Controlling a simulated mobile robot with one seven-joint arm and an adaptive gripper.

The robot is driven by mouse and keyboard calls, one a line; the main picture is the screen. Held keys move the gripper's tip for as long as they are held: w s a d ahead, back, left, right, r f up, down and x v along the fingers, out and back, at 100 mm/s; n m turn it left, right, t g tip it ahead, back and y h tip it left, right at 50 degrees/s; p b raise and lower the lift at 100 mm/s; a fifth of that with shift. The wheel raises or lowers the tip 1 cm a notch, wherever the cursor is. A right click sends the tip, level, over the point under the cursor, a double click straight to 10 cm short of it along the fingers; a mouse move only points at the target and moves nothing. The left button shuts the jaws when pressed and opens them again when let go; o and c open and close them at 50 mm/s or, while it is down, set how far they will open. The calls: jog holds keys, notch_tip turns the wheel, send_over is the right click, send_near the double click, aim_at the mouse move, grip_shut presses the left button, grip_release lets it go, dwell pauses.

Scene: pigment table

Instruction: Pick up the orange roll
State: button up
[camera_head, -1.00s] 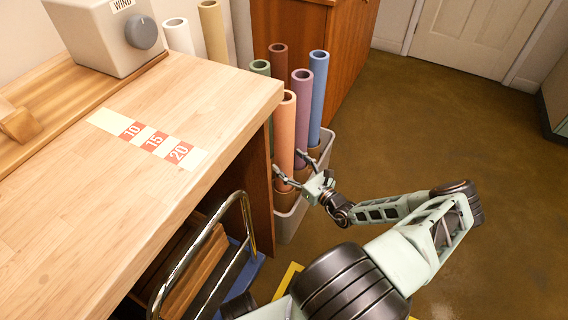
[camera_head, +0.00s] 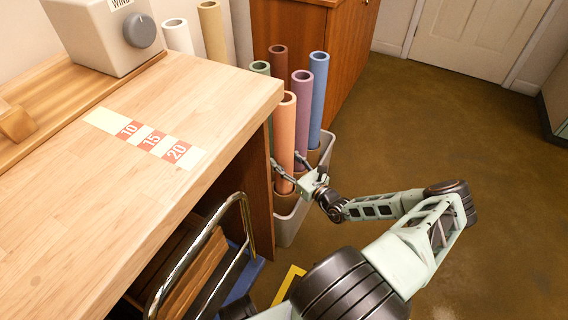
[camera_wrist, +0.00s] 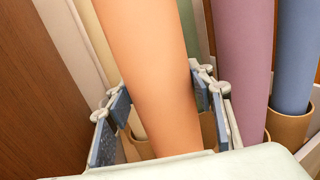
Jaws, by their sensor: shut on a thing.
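The orange roll (camera_head: 285,135) stands upright in a light grey bin (camera_head: 291,226) beside the table. It is the front roll of the group. My gripper (camera_head: 287,169) is shut on the roll low down, just above the bin. In the wrist view the orange roll (camera_wrist: 150,70) runs up between the two finger pads of my gripper (camera_wrist: 162,108), one on each side.
Purple (camera_head: 302,110), blue (camera_head: 318,95), green (camera_head: 260,68) and dark red (camera_head: 278,60) rolls stand close behind. The wooden table (camera_head: 190,110) edge is just left of the bin. A metal rail (camera_head: 205,245) is at lower left. Brown floor (camera_head: 430,120) is clear to the right.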

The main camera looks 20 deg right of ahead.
aim_at(285, 114)
jog(key=shift+r, duration=0.1)
notch_tip(285, 114, up, 18)
jog(key=p, duration=0.7)
jog(key=shift+f, duration=0.2)
notch_tip(285, 114, up, 3)
jog(key=p, duration=0.3)
jog(key=shift+r, duration=0.1)
jog(key=shift+s, duration=0.1)
